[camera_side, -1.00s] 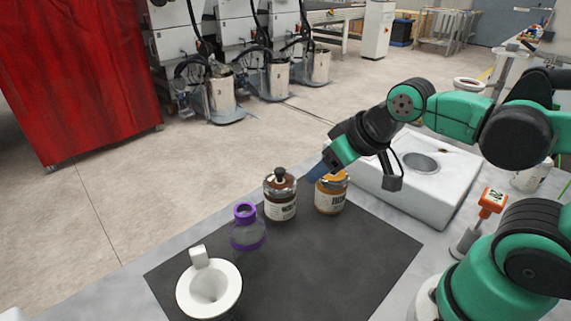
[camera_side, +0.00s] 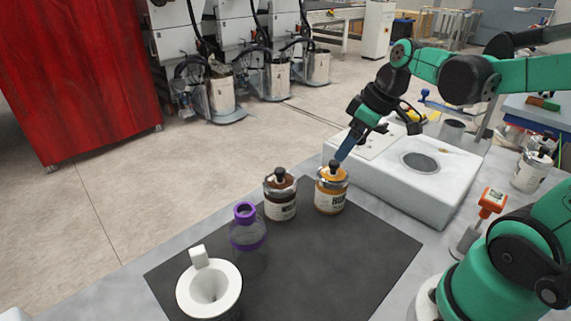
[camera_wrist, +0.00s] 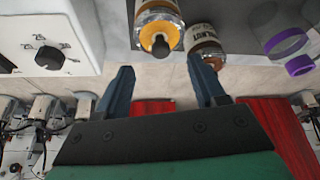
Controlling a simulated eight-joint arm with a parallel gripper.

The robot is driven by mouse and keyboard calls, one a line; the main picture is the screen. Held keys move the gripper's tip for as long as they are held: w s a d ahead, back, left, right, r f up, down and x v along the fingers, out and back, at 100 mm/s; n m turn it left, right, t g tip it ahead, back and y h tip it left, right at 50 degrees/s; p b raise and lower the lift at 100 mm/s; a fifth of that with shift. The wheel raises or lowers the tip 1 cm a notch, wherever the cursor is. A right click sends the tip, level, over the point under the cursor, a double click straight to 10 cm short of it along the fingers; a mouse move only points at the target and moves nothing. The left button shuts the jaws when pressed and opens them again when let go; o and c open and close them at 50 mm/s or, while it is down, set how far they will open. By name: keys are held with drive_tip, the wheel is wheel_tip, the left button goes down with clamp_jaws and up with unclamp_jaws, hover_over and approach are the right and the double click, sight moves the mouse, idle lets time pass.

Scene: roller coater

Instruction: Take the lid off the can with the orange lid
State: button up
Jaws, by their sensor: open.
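The can with the orange lid (camera_side: 331,199) stands upright at the back right of the dark mat (camera_side: 345,262). Its orange lid (camera_side: 326,179) is seated on top and has a black knob (camera_side: 335,168). My gripper (camera_side: 341,156) points down just above the lid, near the knob. In the wrist view my gripper (camera_wrist: 165,76) has its blue fingers apart and nothing between them. There the orange lid (camera_wrist: 152,33) and its knob lie beyond the fingertips, between their lines. Whether a finger touches the knob cannot be told.
A brown-lidded can (camera_side: 280,205) stands close to the left. A purple-capped clear bottle (camera_side: 247,232) and a white funnel-like vessel (camera_side: 209,287) are farther left. A white machine block (camera_side: 405,185) is close on the right. The mat's front right is clear.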

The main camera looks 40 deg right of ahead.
sight(336, 163)
drive_tip(key=shift+x, duration=2.6)
drive_tip(key=shift+a, duration=0.1)
clamp_jaws()
